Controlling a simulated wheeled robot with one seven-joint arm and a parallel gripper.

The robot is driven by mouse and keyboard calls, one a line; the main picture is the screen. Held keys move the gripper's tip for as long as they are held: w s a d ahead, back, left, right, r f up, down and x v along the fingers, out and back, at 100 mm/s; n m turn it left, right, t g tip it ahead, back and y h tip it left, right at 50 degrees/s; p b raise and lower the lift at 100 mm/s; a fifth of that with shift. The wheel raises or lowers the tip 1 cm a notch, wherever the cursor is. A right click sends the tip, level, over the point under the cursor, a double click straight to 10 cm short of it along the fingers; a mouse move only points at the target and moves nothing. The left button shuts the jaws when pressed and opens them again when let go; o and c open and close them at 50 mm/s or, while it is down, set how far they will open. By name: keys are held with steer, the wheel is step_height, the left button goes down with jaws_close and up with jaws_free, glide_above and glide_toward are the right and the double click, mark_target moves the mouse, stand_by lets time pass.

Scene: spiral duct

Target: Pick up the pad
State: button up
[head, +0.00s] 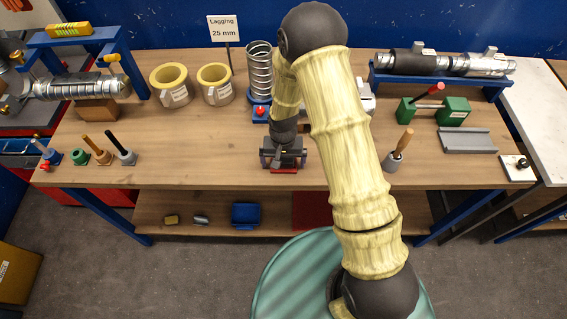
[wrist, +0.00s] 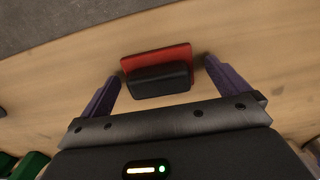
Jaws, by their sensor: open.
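The pad (wrist: 160,82) looks like a dark block with a red layer along its far side. It lies on the wooden bench top in the wrist view. My gripper (wrist: 161,72) is open, with one purple finger on each side of the pad and a visible gap to both. The fingers do not appear to touch it. In the head view my gripper (head: 283,153) is low over the middle of the bench near its front edge. Only a red strip of the pad (head: 284,171) shows there; the rest is hidden by my gripper.
A metal spring coil (head: 259,70) stands behind my gripper. Two yellow-lined cups (head: 215,85) and several handled tools (head: 103,152) are to the left. A wooden-handled tool (head: 403,142) and a green block fixture (head: 453,110) are to the right. The bench front (head: 220,175) is clear.

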mark_target(283, 160)
steer(key=shift+w+d, duration=0.1)
steer(key=c, duration=1)
steer(key=shift+c, duration=0.2)
step_height(283, 160, up, 10)
steer(key=shift+b, duration=1.25)
